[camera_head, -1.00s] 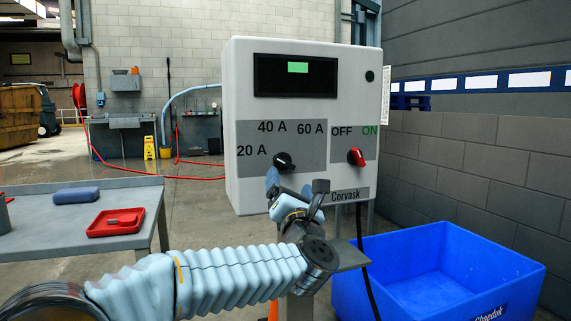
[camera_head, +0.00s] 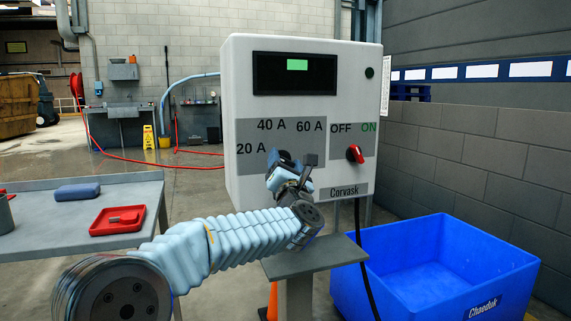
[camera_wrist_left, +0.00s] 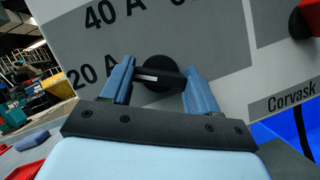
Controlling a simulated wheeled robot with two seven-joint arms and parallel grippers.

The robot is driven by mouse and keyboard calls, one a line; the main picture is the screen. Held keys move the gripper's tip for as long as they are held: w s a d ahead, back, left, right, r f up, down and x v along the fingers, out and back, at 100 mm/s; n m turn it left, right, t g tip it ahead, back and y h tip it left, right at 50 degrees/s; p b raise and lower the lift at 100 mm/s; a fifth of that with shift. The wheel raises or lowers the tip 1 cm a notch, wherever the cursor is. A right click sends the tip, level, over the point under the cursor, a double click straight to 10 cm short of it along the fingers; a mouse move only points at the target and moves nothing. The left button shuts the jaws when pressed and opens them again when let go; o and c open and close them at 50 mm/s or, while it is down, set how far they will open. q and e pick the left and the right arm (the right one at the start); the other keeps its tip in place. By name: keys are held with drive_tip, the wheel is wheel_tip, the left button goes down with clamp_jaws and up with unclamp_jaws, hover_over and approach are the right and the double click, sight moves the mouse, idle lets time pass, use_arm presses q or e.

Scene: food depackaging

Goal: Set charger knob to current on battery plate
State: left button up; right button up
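The charger (camera_head: 240,110) is a white box with a lit green display. Its black current knob (camera_wrist_left: 158,82) has a white pointer mark and sits below the 20 A, 40 A and 60 A labels. In the wrist view the pointer lies toward the left, near 20 A. My left gripper (camera_head: 284,160) is at the panel in front of the knob and largely hides it in the head view. In the wrist view its blue fingers (camera_wrist_left: 160,72) stand apart on either side of the knob; I cannot tell whether they touch it. No battery plate is recognisable. My right gripper is not in view.
A red ON/OFF switch (camera_head: 355,153) is to the right on the panel. A grey stand (camera_head: 315,258) is below the charger, a blue crate (camera_head: 400,290) at right. A grey table (camera_head: 40,240) at left holds a red tray (camera_head: 100,228) and a blue block (camera_head: 77,193).

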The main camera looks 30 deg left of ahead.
use_arm(q)
drive_tip(key=c, duration=0.5)
drive_tip(key=shift+m, duration=0.4)
drive_tip(key=shift+m+h, duration=0.5)
drive_tip(key=shift+m, duration=0.2)
drive_tip(key=shift+r+m+h, duration=0.15)
drive_tip(key=shift+m+h, duration=0.35)
drive_tip(key=shift+m, duration=0.5)
drive_tip(key=m+h+p, duration=0.1)
drive_tip(key=m+p, duration=0.1)
drive_tip(key=m, duration=0.1)
drive_tip(key=shift+r+m+h, duration=0.15)
drive_tip(key=shift+m+h, duration=0.25)
drive_tip(key=shift+m+h+p, duration=0.3)
drive_tip(key=shift+m+p, duration=0.85)
drive_tip(key=shift+m, duration=0.25)
drive_tip(key=shift+f, duration=0.2)
